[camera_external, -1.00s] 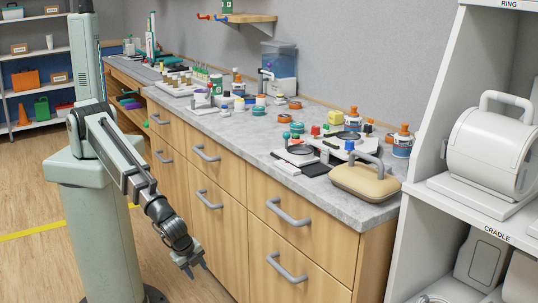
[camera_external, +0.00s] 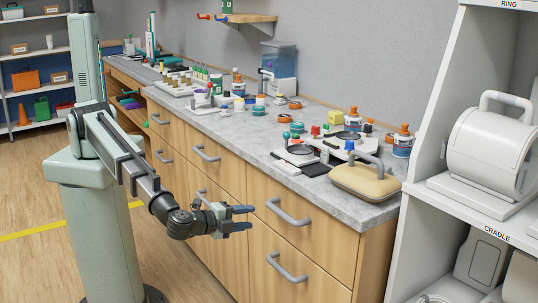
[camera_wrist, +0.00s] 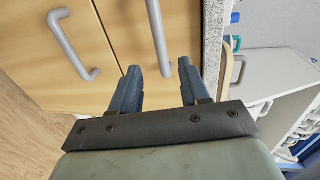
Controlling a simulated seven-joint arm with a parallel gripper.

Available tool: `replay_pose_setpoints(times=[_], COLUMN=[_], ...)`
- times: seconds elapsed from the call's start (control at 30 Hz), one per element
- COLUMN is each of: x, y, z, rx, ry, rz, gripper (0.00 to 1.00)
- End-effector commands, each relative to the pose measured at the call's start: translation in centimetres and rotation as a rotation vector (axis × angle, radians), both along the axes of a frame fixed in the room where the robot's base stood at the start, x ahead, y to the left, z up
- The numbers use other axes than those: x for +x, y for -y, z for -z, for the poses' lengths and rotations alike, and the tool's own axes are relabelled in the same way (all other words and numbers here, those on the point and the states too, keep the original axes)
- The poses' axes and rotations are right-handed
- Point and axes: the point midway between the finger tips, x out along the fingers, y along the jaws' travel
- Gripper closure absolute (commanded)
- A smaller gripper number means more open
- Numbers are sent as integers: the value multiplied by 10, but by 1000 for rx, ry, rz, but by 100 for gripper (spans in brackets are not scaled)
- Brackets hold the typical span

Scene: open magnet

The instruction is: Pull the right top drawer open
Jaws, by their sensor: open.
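The right top drawer (camera_external: 315,225) is a light wood front under the worktop, and it is closed. Its grey bar handle (camera_external: 288,214) shows in the external view. My gripper (camera_external: 252,218) is open and empty, just left of this handle, its blue fingers one above the other and pointing right. In the wrist view, the two fingers (camera_wrist: 157,80) stand apart, with a grey bar handle (camera_wrist: 157,35) ahead of the gap between them. I cannot tell how far it is from them. Nothing is held.
The lower right drawer handle (camera_external: 287,268) is below; another handle shows left in the wrist view (camera_wrist: 70,45). The speckled worktop (camera_external: 240,128) carries bottles, jars and a tan case (camera_external: 364,184). A white shelf unit (camera_external: 462,198) stands right. The floor before the drawers is clear.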

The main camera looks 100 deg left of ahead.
Motion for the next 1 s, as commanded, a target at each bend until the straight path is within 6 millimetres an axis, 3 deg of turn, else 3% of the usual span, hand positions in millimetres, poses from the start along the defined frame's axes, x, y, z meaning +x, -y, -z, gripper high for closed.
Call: replay_pose_setpoints(times=[0.6,1.0], x=[69,91], y=[-68,-91], z=[20,26], rx=[-1,0], ry=[-3,-3], rz=[-2,0], gripper=[55,55])
